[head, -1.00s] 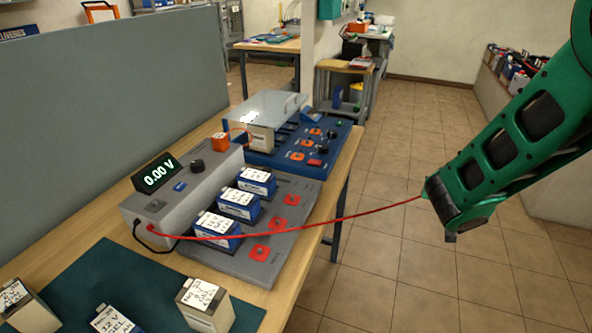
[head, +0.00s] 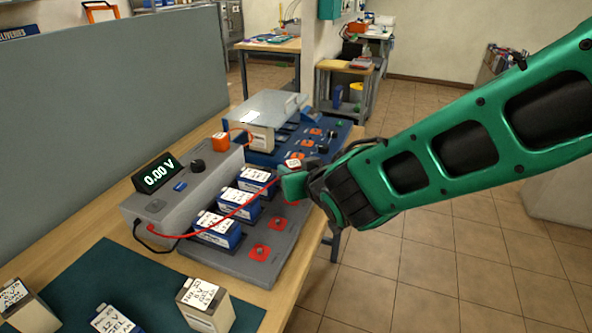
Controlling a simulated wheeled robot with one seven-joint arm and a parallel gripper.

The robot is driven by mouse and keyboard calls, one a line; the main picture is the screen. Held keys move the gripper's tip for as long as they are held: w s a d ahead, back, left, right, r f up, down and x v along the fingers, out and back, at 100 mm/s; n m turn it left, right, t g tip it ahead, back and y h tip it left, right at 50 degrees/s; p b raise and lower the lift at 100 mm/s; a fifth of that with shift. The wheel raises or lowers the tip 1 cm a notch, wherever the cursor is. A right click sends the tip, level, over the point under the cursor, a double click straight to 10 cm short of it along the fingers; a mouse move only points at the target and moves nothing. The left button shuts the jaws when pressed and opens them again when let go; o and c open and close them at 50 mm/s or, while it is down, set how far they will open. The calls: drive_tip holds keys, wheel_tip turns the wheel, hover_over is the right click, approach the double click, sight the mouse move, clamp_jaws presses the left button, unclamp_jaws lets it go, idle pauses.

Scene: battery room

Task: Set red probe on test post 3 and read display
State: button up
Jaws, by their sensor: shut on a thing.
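The grey meter (head: 172,207) stands on the bench, and its display (head: 159,174) reads 0.00 V. A red lead (head: 225,222) runs from the meter's front up to my gripper (head: 293,186). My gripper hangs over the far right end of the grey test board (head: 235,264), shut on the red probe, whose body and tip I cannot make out. The near post (head: 259,251) and middle post (head: 278,225) sit on red squares in clear view. The far post's red square is mostly hidden by my gripper. I cannot tell whether the probe touches it.
Several blue batteries (head: 217,230) stand on the board beside the posts. A blue board (head: 318,148) with orange pads lies just beyond my gripper. More batteries (head: 205,305) stand on a dark green mat (head: 75,270) in front. A grey partition (head: 110,100) rises at left.

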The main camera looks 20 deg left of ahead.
drive_tip(key=shift+s+a+f, duration=0.2)
drive_tip(key=shift+a+f, duration=0.05)
drive_tip(key=shift+f, duration=2.6)
drive_tip(key=shift+s+d, duration=0.1)
drive_tip(key=shift+f, duration=0.6)
drive_tip(key=o, duration=0.9)
drive_tip(key=shift+v, duration=5.5)
